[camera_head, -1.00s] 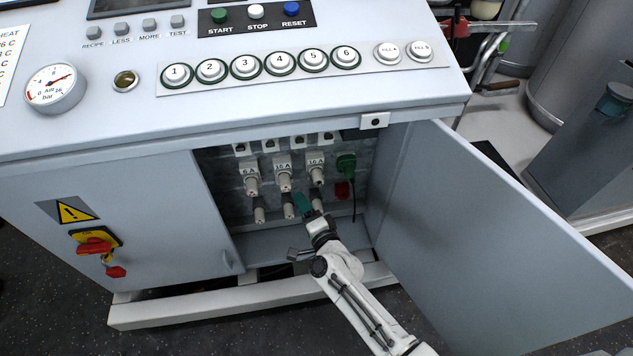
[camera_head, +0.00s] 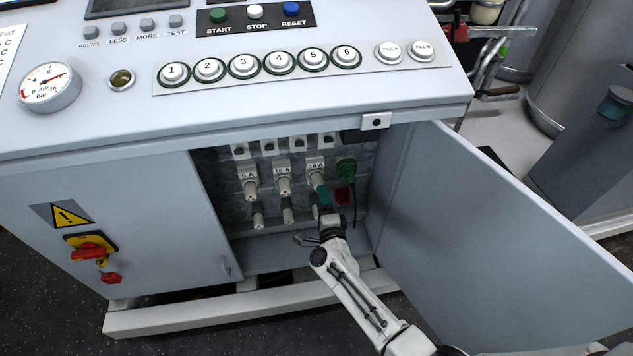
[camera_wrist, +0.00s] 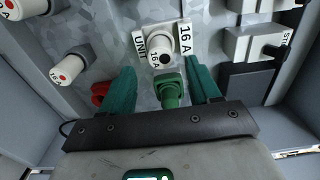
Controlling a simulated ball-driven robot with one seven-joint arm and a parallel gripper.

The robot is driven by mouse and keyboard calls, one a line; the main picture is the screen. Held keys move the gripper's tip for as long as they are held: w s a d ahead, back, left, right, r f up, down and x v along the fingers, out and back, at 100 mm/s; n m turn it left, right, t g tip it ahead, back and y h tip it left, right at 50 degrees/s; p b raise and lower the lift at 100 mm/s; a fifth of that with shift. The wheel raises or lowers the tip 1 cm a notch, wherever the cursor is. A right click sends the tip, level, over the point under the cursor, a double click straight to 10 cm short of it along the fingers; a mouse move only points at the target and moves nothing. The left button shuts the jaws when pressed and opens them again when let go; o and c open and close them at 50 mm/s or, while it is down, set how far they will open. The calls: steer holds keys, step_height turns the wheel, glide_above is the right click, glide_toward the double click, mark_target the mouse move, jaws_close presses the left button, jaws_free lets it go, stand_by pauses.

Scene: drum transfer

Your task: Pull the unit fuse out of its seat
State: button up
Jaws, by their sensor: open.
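The unit fuse (camera_wrist: 161,52), a pale round fuse with a black dot, sits in its seat at the top middle of the wrist view, beside labels reading UNIT and 16 A. In the head view it appears to be the rightmost fuse (camera_head: 316,175) of the upper row in the open cabinet. My gripper (camera_wrist: 160,70) is open, with its two teal fingers spread and nothing between them in contact. The fuse lies just ahead of the fingertips, roughly centred between them. In the head view my gripper (camera_head: 323,196) is just below the fuse and partly hides the lower row.
A green plug (camera_wrist: 170,90) sits close to the unit fuse, between the fingers in the wrist view. A red part (camera_wrist: 100,92) is near the left finger. Red-dotted 16 A fuses (camera_wrist: 68,70) are to the left. The open cabinet door (camera_head: 490,230) stands right of my arm.

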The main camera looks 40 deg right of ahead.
mark_target(318, 184)
steer(key=shift+b+x, duration=1.1)
steer(key=shift+x, duration=2.2)
steer(key=shift+c, duration=0.3)
jaws_close()
steer(key=shift+s, duration=0.1)
steer(key=shift+p+v, duration=1.1)
steer(key=shift+v, duration=1.8)
